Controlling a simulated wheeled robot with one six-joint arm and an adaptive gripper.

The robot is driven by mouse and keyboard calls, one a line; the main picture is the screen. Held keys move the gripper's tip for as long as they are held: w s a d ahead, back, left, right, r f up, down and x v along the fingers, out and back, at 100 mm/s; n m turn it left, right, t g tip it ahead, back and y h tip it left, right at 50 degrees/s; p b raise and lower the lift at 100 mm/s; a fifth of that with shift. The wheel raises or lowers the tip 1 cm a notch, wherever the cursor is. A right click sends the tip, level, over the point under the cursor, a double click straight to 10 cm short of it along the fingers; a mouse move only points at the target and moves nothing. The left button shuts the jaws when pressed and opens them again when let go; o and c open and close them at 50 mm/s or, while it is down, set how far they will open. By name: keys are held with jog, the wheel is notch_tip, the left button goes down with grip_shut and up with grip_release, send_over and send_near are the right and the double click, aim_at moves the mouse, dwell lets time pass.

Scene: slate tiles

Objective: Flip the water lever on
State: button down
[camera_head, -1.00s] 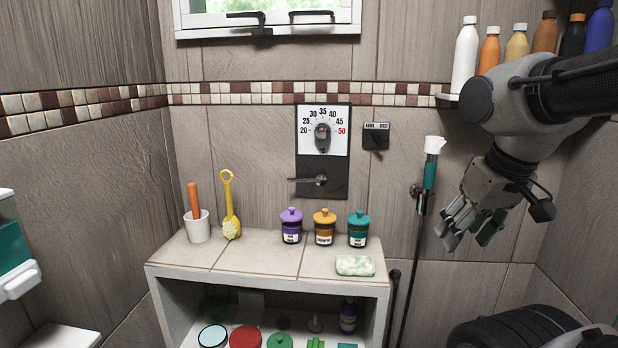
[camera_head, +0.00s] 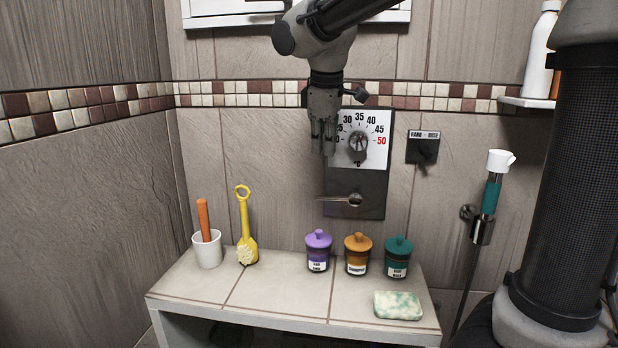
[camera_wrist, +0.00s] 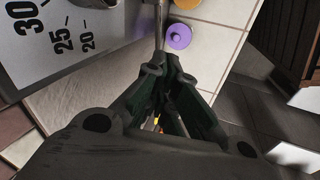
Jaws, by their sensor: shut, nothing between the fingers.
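The water lever (camera_head: 337,198) is a thin metal handle on the dark lower part of the control panel (camera_head: 370,195). It points left from its round pivot, about level. My gripper (camera_head: 326,152) points down in front of the panel, its fingertips above the lever in the head view. The fingers are shut and empty. In the wrist view the lever (camera_wrist: 158,25) shows as a metal rod just beyond my fingertips (camera_wrist: 166,75); I cannot tell whether they touch. The temperature dial (camera_head: 359,146) is above the lever, its scale partly hidden by my gripper.
A hand/hose switch (camera_head: 423,148) is right of the panel, with a hand shower (camera_head: 491,190) beyond it. Purple (camera_head: 318,252), orange (camera_head: 357,255) and teal (camera_head: 398,258) jars, a sponge (camera_head: 398,305), a yellow brush (camera_head: 246,235) and a white cup (camera_head: 207,250) stand on the tiled ledge (camera_head: 280,290) below.

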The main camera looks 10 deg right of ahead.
jog(key=shift+w+r+n, duration=0.25)
jog(key=shift+r+n, duration=0.25)
jog(key=shift+n, duration=0.3)
jog(key=shift+s, duration=0.1)
send_near(337, 197)
jog(key=w+a+f, duration=0.3)
jog(key=f, duration=0.3)
jog(key=shift+w+f, duration=0.15)
jog(key=shift+w, duration=0.25)
jog(key=shift+a+f, duration=0.1)
jog(key=shift+f+h, duration=0.2)
jog(key=shift+h, duration=0.2)
